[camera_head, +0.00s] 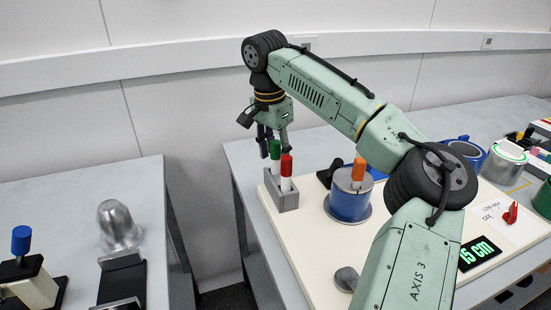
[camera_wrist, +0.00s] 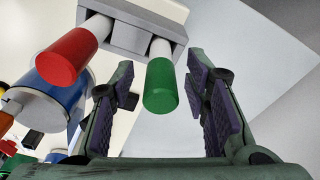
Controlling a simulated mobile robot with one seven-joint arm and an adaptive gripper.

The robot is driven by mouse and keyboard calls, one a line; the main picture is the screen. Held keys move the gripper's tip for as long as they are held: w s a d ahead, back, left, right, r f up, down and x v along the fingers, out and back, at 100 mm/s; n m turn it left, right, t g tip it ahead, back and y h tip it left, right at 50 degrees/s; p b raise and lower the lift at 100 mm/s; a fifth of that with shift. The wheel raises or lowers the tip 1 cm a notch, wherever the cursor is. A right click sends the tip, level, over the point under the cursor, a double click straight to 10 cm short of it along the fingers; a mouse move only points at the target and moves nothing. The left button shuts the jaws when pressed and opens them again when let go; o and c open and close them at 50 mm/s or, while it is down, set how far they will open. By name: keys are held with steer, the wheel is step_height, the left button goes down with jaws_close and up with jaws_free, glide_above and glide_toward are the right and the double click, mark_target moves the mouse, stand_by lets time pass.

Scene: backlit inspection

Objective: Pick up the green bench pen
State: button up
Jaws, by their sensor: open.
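The green bench pen (camera_head: 275,150) has a green cap and a white body and stands in a small grey holder (camera_head: 286,199) at the table's left end. In the wrist view the green pen (camera_wrist: 160,88) shows between my two fingers, cap towards the camera. A red pen (camera_head: 286,167) stands beside it in the same holder; it also shows left of my gripper in the wrist view (camera_wrist: 66,57). My gripper (camera_head: 273,140) is open just above the green pen. In the wrist view both purple-padded fingers stand apart, with gaps to the pen.
A blue and silver cylinder (camera_head: 349,204) with an orange-topped item (camera_head: 358,170) stands right of the holder on a cream board (camera_head: 305,262). A separate table (camera_head: 70,205) is at the left, beyond a gap.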

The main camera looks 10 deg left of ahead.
steer(key=shift+w+f, duration=0.1)
steer(key=shift+f, duration=1.15)
steer(key=shift+c, duration=0.5)
jaws_close()
